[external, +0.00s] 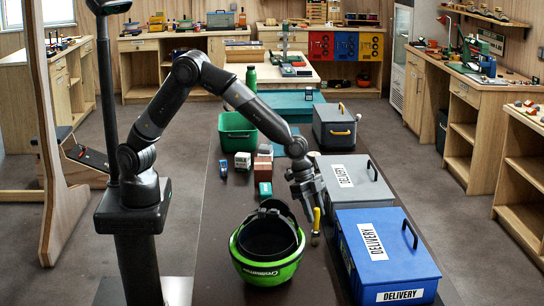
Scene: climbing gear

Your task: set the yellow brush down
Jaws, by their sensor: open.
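The yellow brush (317,219) stands roughly upright in the external view, handle up and dark bristle end down. It is between the green helmet (268,270) and the blue delivery box (385,255). My gripper (312,208) points down at the brush's handle, with its jaws open. The fingers are small and dark here, so I cannot tell whether they still touch the handle. The bristle end is at or just above the dark tabletop (225,225); the exact contact is too small to tell.
A grey delivery box (352,184) stands close to the right of my gripper. Behind are a green bin (237,133), a dark grey box (337,126) and several small items, including a blue one (223,169). The tabletop left of the helmet is clear.

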